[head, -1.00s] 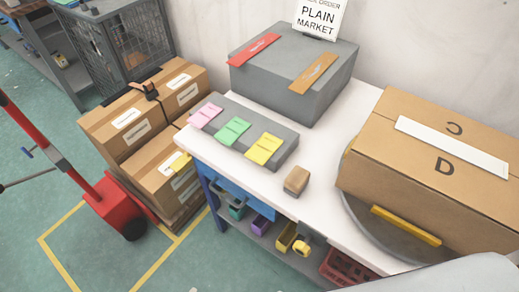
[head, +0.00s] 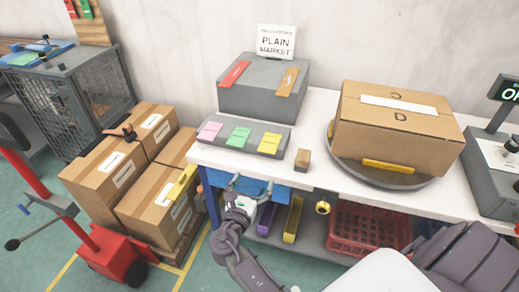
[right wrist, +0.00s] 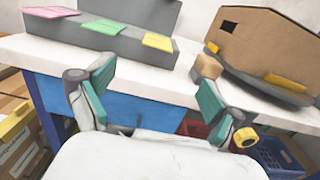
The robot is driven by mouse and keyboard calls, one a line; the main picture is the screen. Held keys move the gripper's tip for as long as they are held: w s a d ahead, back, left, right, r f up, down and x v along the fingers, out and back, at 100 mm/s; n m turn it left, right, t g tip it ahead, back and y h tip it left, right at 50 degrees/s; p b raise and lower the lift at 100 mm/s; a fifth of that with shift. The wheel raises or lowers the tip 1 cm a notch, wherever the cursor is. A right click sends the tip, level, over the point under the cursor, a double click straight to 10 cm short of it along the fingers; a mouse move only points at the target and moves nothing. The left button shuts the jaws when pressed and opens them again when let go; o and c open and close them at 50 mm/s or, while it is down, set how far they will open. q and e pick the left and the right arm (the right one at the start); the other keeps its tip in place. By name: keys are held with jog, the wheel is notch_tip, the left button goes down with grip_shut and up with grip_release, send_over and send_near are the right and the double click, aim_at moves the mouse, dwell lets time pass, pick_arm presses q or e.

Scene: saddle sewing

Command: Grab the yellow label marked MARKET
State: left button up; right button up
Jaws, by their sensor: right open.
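The yellow label (head: 268,143) lies at the right end of a low grey block (head: 251,152) on the white table, beside a green label (head: 239,136) and a pink label (head: 210,130). Its print is too small to read. In the right wrist view, the yellow label (right wrist: 158,41) lies beyond and above the gap between my fingers. My right gripper (head: 252,186) is open and empty, in front of the table edge and below the labels; its spread fingers also show in the right wrist view (right wrist: 156,82). My left gripper is not in view.
A small brown block (head: 302,160) stands right of the label block. A carton (head: 398,135) sits on a round turntable (head: 405,182). A larger grey box (head: 262,103) stands behind with a "PLAIN MARKET" sign (head: 276,41). The white table edge (head: 330,181) lies between my right gripper and the labels.

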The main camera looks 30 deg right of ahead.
jog(key=b, duration=0.2)
send_near(266, 152)
jog(key=x, duration=0.4)
jog(key=b+x, duration=0.2)
jog(key=x, duration=0.3)
jog(key=shift+f, duration=0.2)
jog(key=shift+w+d, duration=0.35)
jog(key=shift+d, duration=0.05)
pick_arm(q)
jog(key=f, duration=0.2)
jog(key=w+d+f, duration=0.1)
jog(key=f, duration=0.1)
pick_arm(e)
jog(key=shift+s+r, duration=0.1)
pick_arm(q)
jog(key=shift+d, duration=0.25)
pick_arm(e)
jog(key=c, duration=0.8)
